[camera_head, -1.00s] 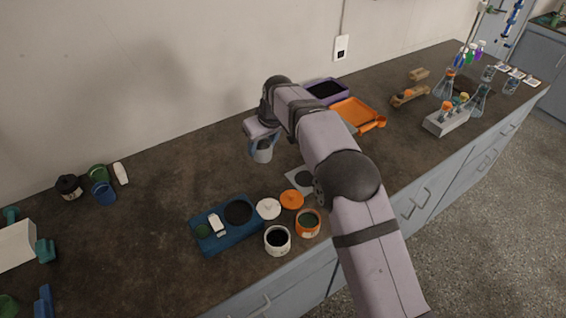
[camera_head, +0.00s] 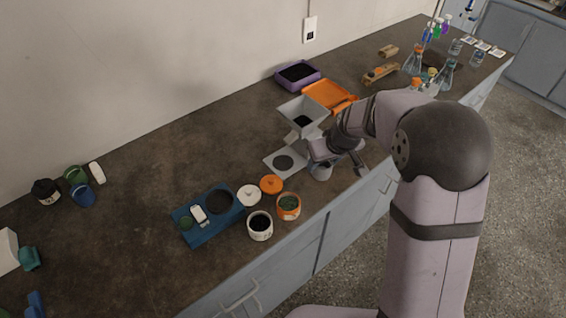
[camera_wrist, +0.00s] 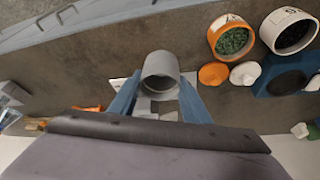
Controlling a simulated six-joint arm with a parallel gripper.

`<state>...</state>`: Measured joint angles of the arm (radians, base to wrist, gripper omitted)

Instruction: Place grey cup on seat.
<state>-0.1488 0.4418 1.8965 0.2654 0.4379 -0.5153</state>
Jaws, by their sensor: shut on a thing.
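The grey cup (camera_wrist: 160,68) is held between the blue fingers of my gripper (camera_wrist: 159,82). In the head view the cup (camera_head: 320,172) is partly hidden by my arm, near the counter's front edge, right of a grey plate with a dark disc (camera_head: 283,162). A grey hopper (camera_head: 303,109) stands behind that plate. In the wrist view the cup's round rim faces the camera and the cup covers part of the plate area. I cannot tell for sure which spot is the seat; the plate's dark disc is bare.
A blue base (camera_head: 207,218) with a dark round area, a white lid (camera_head: 249,195), an orange lid (camera_head: 271,184), a white jar (camera_head: 260,226) and an orange jar (camera_head: 288,207) stand left of the cup. An orange tray (camera_head: 330,96) lies behind. The counter's left middle is clear.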

